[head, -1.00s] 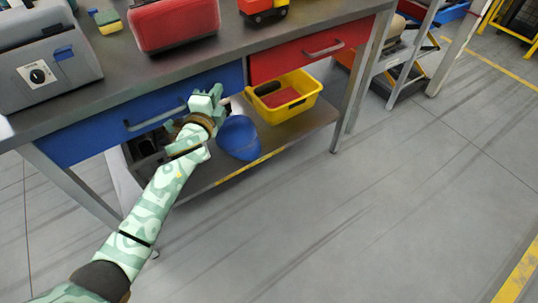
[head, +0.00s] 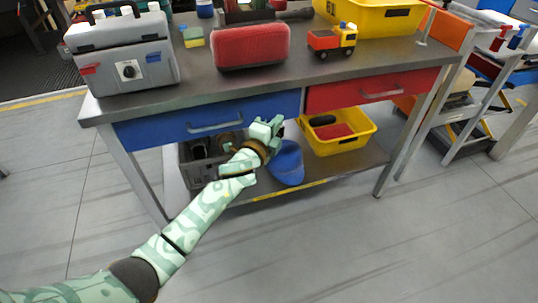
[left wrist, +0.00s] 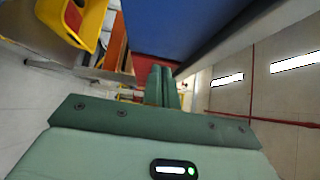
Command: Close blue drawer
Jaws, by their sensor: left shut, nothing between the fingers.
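The blue drawer (head: 165,130) is under the left part of the workbench top, with a grey bar handle (head: 214,126) on its front. Its front looks about flush under the bench edge, with no open gap visible. My left gripper (head: 268,130) is shut and empty, in front of the drawer's right end, to the right of the handle. I cannot tell whether it touches the front. In the left wrist view the shut fingers (left wrist: 162,85) are below a large blue surface (left wrist: 190,22), likely the drawer front. My right gripper is out of view.
A red drawer (head: 345,93) sits to the right. On the lower shelf are a blue cap (head: 287,163), a yellow bin (head: 343,144) and a grey crate (head: 200,172). A toolbox (head: 125,68), red case (head: 251,46) and toy truck (head: 333,40) stand on the bench. Floor in front is clear.

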